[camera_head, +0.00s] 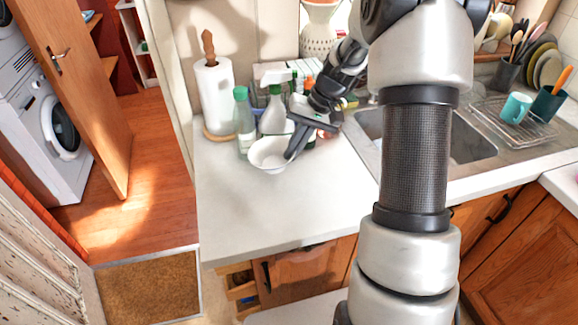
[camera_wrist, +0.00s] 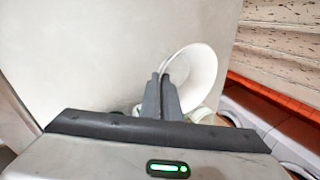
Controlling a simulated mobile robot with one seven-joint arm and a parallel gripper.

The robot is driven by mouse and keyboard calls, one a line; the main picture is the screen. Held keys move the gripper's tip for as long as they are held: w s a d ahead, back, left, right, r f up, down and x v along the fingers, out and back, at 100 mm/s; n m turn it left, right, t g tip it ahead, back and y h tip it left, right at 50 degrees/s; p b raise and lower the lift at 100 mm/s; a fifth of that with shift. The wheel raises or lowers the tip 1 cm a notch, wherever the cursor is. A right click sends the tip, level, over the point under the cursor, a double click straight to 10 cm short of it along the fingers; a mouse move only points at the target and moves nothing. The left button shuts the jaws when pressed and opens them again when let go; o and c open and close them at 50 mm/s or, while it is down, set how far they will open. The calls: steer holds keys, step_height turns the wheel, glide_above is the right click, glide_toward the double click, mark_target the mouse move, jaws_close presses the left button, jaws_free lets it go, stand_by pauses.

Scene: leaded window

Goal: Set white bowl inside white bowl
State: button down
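A white bowl (camera_head: 267,157) is at the counter, in front of the spray bottles in the head view. My gripper (camera_head: 291,154) is at the bowl's right side, fingers pointing down. In the wrist view the two fingers (camera_wrist: 162,80) are close together with the rim of the white bowl (camera_wrist: 198,72) between their tips, so the gripper looks shut on the rim. I cannot tell whether the bowl rests on the counter or is slightly raised. Only one white bowl can be made out; a second may be hidden in or under it.
A green-capped bottle (camera_head: 243,122) and a spray bottle (camera_head: 274,112) stand close behind the bowl. A paper towel roll (camera_head: 215,95) is at the back left. The sink (camera_head: 470,146) lies to the right. The counter (camera_head: 285,215) in front is clear.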

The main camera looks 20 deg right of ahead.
steer(key=shift+s+f, duration=0.1)
steer(key=shift+f, duration=2.4)
steer(key=c, duration=2)
jaws_free()
